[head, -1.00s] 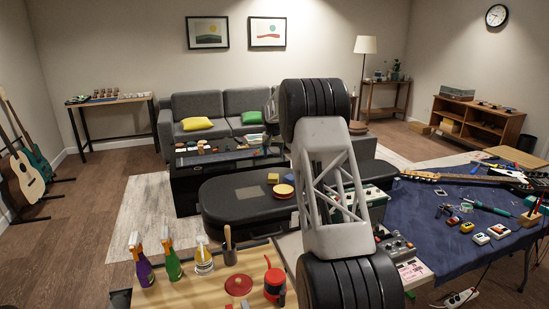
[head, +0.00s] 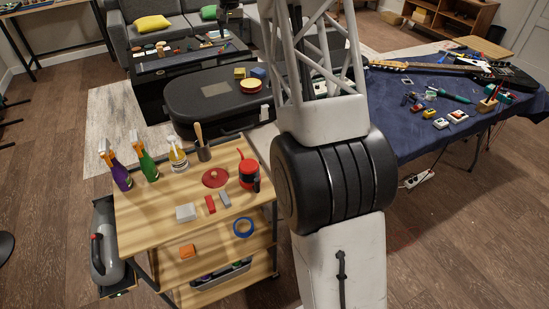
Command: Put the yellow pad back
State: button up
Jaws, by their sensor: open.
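A round yellow pad (head: 251,85) with a reddish edge lies on the black guitar case (head: 190,104). Just behind it on the case are a small yellow block (head: 240,73) and a blue block (head: 258,73). I cannot tell for certain which yellow piece is the pad named. My gripper (head: 229,33) is small and dark at the top of the head view, partly cut off. It is open, near the far black table's right end and beyond the yellow pieces in the picture. No object shows between its fingers.
A wooden cart (head: 150,225) holds spray bottles, a red pot (head: 248,174) and small blocks. A low black table (head: 160,75) with small items stands before the sofa. A blue-covered bench (head: 415,135) with a guitar is at right. My arm hides the middle.

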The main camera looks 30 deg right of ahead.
jog(key=s+a+r+n, duration=0.1)
jog(key=s+a+r, duration=0.3)
jog(key=s, duration=0.8)
jog(key=s+a+r+t, duration=0.1)
jog(key=s+a+r, duration=0.25)
jog(key=s, duration=0.75)
jog(key=s+a+r+n, duration=0.1)
jog(key=s+a+r, duration=0.3)
jog(key=s, duration=0.8)
jog(key=s+a+f, duration=0.1)
jog(key=s+f, duration=0.2)
jog(key=s, duration=0.8)
jog(key=s+a+f+n, duration=0.1)
jog(key=s+a+f, duration=0.1)
jog(key=s, duration=0.9)
jog(key=s+a+f+t, duration=0.1)
jog(key=s+f, duration=0.4)
jog(key=s, duration=0.6)
jog(key=shift+s+a+n, duration=0.15)
jog(key=shift+s+n, duration=0.05)
jog(key=shift+n, duration=0.1)
